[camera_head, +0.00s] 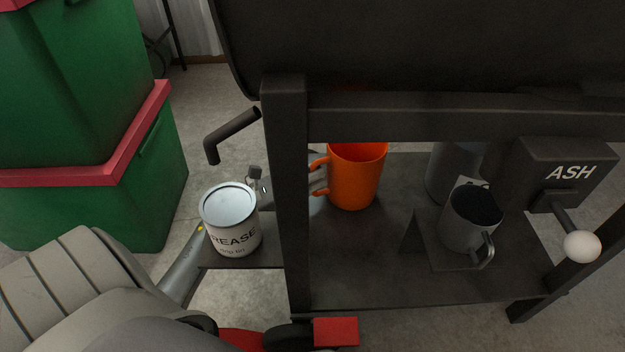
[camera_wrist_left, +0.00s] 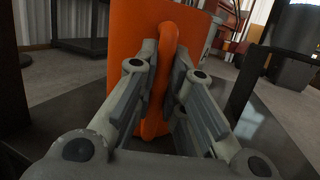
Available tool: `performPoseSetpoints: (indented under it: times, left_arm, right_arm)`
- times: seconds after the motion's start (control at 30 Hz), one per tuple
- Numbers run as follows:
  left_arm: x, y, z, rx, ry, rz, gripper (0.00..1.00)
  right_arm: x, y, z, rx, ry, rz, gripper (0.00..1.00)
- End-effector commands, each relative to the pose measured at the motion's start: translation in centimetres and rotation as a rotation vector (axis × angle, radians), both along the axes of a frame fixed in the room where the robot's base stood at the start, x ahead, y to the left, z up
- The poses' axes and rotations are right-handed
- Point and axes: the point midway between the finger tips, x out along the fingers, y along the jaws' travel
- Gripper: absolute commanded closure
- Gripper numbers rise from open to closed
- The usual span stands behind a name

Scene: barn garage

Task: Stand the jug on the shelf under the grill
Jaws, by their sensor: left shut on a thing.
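The orange jug (camera_head: 357,177) is upright under the grill (camera_head: 420,60), over the left part of the dark shelf (camera_head: 350,265). I cannot tell whether its base touches the shelf. My left gripper (camera_head: 318,176) reaches in from the left behind the grill's front leg, which hides part of it. In the left wrist view, the left gripper (camera_wrist_left: 166,75) is shut on the handle of the orange jug (camera_wrist_left: 135,35), one finger on each side. My right gripper is not in view.
A grease can (camera_head: 232,222) stands on a small side ledge beside my left arm. A grey mug (camera_head: 470,218) and a grey cylinder (camera_head: 452,172) stand right of the jug. The ash box (camera_head: 565,165) has a white-knobbed lever (camera_head: 582,245). Green boxes (camera_head: 90,200) are stacked left.

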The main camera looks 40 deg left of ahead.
Motion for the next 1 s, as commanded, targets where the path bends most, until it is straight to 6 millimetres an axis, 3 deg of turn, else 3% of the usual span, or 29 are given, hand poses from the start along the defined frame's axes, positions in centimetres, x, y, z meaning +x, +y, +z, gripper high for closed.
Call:
performPoseSetpoints:
  times: [0.3,0.33,0.5,0.9,1.0]
  left_arm:
    - [0.0,0.0,-0.3,0.0,-0.002,-0.001,1.0]
    - [0.0,0.0,-0.2,0.001,-0.001,0.0,0.85]
    - [0.0,0.0,-0.2,0.0,0.0,0.0,0.67]
    - [-0.1,0.1,0.3,0.001,0.001,0.0,0.67]
    - [-1.5,1.0,-0.2,0.0,0.006,0.001,0.67]
  right_arm:
    - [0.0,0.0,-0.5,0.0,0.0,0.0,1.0]
    - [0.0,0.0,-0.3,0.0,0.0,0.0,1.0]
    - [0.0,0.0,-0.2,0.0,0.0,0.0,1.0]
    - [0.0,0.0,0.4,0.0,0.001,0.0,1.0]
    - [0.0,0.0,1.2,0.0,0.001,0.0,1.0]
